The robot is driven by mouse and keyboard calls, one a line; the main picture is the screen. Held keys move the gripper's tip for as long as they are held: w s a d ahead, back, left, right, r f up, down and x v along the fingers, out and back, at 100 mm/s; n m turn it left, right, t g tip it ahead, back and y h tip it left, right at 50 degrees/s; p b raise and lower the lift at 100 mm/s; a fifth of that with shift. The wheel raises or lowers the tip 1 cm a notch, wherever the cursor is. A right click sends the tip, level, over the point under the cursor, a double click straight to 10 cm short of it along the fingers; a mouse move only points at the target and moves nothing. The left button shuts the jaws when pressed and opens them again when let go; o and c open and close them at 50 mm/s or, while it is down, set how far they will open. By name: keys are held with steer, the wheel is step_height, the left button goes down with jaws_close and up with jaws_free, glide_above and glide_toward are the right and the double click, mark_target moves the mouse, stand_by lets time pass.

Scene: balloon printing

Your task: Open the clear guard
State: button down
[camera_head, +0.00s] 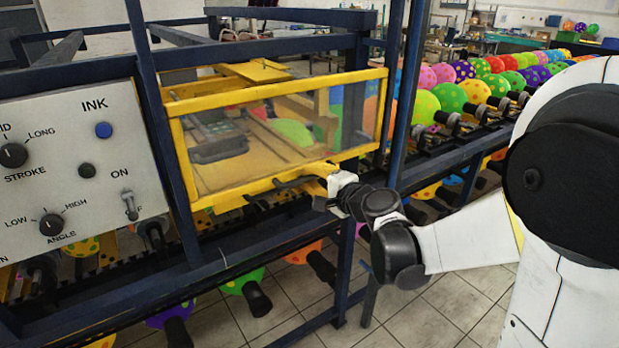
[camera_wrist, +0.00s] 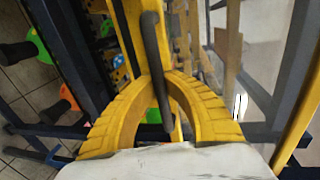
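The clear guard (camera_head: 285,130) is a see-through panel in a yellow frame on the front of the machine. It stands down across the opening, with a black handle (camera_head: 290,184) along its lower yellow bar. In the wrist view the handle (camera_wrist: 154,60) runs up the middle as a dark bar. My gripper (camera_head: 322,178) is at the right end of the handle. Its yellow ribbed fingers (camera_wrist: 163,82) curve in from both sides, and their tips close around the handle. The exact contact is partly hidden.
Dark blue posts (camera_head: 160,120) and rails frame the guard on both sides. A white control panel (camera_head: 82,165) with knobs is at left. Rows of spotted balloons (camera_head: 450,97) run behind and right. Tiled floor (camera_head: 430,315) shows below.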

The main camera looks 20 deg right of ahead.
step_height(320, 180, up, 29)
steer(key=p, duration=2)
steer(key=shift+p, duration=0.3)
steer(key=c, duration=1.4)
jaws_free()
steer(key=shift+s, duration=0.1)
steer(key=v, duration=1.2)
